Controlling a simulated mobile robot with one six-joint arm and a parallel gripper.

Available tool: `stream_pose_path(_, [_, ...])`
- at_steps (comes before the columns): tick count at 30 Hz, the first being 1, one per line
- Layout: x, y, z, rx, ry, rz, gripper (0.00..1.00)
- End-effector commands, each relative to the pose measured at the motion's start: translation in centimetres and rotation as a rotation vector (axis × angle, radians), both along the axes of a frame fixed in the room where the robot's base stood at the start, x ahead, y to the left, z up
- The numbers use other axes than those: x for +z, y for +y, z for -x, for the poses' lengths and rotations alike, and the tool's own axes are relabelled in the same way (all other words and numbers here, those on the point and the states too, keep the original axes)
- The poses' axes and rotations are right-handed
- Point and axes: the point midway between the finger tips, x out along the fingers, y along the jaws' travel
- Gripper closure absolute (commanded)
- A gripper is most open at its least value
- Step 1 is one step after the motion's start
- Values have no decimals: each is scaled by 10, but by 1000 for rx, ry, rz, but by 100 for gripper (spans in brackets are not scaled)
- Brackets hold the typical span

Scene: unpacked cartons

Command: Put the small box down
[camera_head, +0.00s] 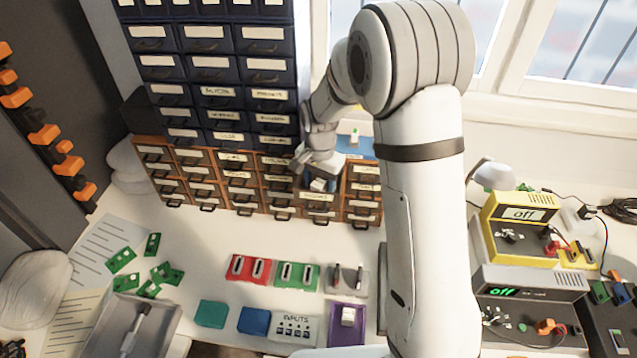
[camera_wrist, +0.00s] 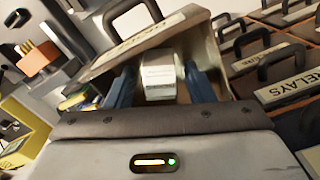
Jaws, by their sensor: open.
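A small white box (camera_wrist: 158,74) with a printed label sits inside a pulled-out drawer (camera_wrist: 110,62) in the wrist view. My gripper (camera_wrist: 160,88) is open, with one blue finger on each side of the box. Whether either finger touches it I cannot tell. In the head view my gripper (camera_head: 317,168) is at the orange drawer cabinet, over the open drawer, and the white box (camera_head: 318,185) shows just below it. The underside of the box is hidden.
Closed labelled drawers (camera_wrist: 296,85) with dark handles are close beside the open one. Dark blue drawers (camera_head: 215,70) rise above the orange cabinet (camera_head: 232,190). Red (camera_head: 248,268) and green (camera_head: 297,275) trays and a purple holder (camera_head: 346,326) stand on the bench in front.

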Motion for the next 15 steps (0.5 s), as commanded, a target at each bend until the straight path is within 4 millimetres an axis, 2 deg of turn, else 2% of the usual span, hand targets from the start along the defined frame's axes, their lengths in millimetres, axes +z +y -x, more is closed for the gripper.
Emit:
stream_pose_path(7, [14,0,-1,1,-3,-1,52])
stream_pose_path(15, [72,1,-1,1,-6,-1,52])
